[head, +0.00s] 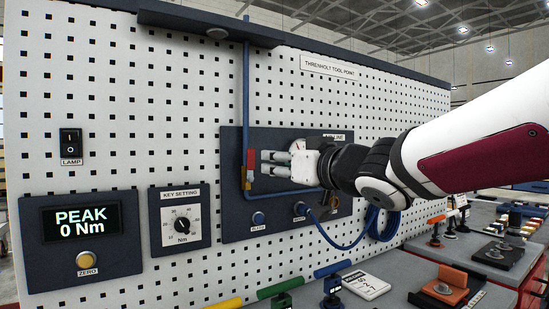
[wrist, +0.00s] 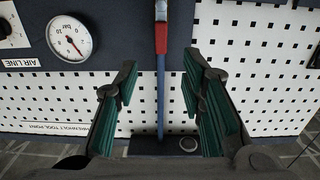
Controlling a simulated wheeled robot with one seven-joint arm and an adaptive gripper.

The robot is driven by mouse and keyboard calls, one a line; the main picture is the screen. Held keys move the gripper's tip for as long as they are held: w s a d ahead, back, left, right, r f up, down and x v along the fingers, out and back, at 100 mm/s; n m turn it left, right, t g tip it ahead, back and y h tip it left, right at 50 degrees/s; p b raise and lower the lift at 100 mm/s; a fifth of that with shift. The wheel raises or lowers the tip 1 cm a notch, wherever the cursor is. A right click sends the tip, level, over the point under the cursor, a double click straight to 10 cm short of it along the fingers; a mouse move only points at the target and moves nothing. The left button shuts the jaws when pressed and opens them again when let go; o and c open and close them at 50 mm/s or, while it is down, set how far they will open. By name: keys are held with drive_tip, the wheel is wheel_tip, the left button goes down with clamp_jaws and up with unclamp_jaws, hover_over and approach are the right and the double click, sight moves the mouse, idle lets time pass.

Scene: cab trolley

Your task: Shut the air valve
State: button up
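The air valve's red handle (head: 250,160) stands upright, in line with the blue air pipe (head: 246,90) on the dark panel. In the wrist view, which is turned upside down, the red handle (wrist: 161,38) lies at top centre and the blue pipe (wrist: 160,95) runs down from it. My gripper (head: 264,163) is just right of the handle in the head view. In the wrist view my gripper (wrist: 160,65) is open, with its green-padded fingers apart on either side of the pipe's line. Nothing is between the pads that I can see held. The valve body is partly hidden.
A pressure gauge (wrist: 69,35) sits beside the pipe; my gripper hides it in the head view. The peak display (head: 82,222) and key setting dial (head: 182,224) are left. A cluttered bench (head: 400,270) lies lower right.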

sight(252, 157)
drive_tip(key=b+x, duration=0.1)
drive_tip(key=x, duration=1.3)
drive_tip(key=shift+r, duration=0.1)
clamp_jaws()
